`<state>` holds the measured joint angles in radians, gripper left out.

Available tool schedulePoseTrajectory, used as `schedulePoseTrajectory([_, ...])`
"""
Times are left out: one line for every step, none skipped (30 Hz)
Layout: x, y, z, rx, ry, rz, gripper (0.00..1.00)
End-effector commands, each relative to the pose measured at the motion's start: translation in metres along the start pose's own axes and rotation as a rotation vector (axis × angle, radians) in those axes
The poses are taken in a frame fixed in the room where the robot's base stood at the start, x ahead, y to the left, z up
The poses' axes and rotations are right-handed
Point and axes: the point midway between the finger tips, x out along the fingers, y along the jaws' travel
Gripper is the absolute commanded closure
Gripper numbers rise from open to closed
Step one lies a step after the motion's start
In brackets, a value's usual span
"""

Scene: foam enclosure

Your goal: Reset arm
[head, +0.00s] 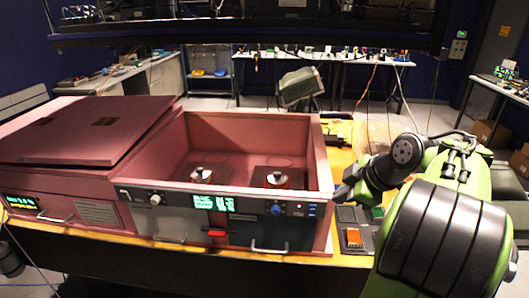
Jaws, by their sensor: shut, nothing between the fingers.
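My arm comes in from the right in the head view, green and black. My gripper (343,192) is at its left end, beside the right wall of the pink foam enclosure (322,165). It is shut, with nothing seen held in it. Its fingertips are small and dark here, and I cannot tell whether they touch the wall. The enclosure is open on top, with two round silver-topped fixtures (203,174) on dark plates inside.
A closed pink lidded unit (75,130) stands at the left. A grey box-shaped device (301,86) stands behind. A dark overhead shelf (250,30) crosses the top.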

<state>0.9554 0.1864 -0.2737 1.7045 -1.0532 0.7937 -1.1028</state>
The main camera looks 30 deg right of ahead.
Motion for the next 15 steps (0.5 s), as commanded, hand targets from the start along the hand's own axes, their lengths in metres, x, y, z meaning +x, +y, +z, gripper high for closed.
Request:
schedulePoseTrajectory([0.000, 0.000, 0.000, 0.000, 0.000, 0.000, 1.00])
schedulePoseTrajectory([0.000, 0.000, 0.000, 0.000, 0.000, 0.000, 1.00])
schedulePoseTrajectory([0.000, 0.000, -0.001, 0.000, 0.000, 0.000, 1.00])
schedulePoseTrajectory([0.000, -0.001, -0.003, 0.002, 0.001, -0.001, 1.00])
schedulePoseTrajectory([0.000, -0.003, -0.007, 0.009, 0.002, -0.002, 1.00])
schedulePoseTrajectory([0.001, -0.008, -0.019, 0.025, 0.002, -0.004, 1.00])
schedulePoseTrajectory([0.002, -0.015, -0.031, 0.047, 0.002, -0.008, 1.00])
schedulePoseTrajectory([0.002, -0.024, -0.046, 0.077, 0.001, -0.012, 1.00])
schedulePoseTrajectory([0.002, -0.041, -0.068, 0.130, -0.003, -0.019, 1.00])
schedulePoseTrajectory([0.002, -0.057, -0.085, 0.177, -0.008, -0.026, 1.00])
schedulePoseTrajectory([0.002, -0.076, -0.099, 0.227, -0.016, -0.034, 1.00])
schedulePoseTrajectory([0.000, -0.103, -0.115, 0.295, -0.030, -0.042, 1.00])
schedulePoseTrajectory([-0.002, -0.124, -0.123, 0.347, -0.041, -0.046, 1.00])
schedulePoseTrajectory([-0.004, -0.146, -0.129, 0.398, -0.054, -0.048, 1.00])
schedulePoseTrajectory([-0.007, -0.174, -0.131, 0.467, -0.074, -0.047, 1.00])
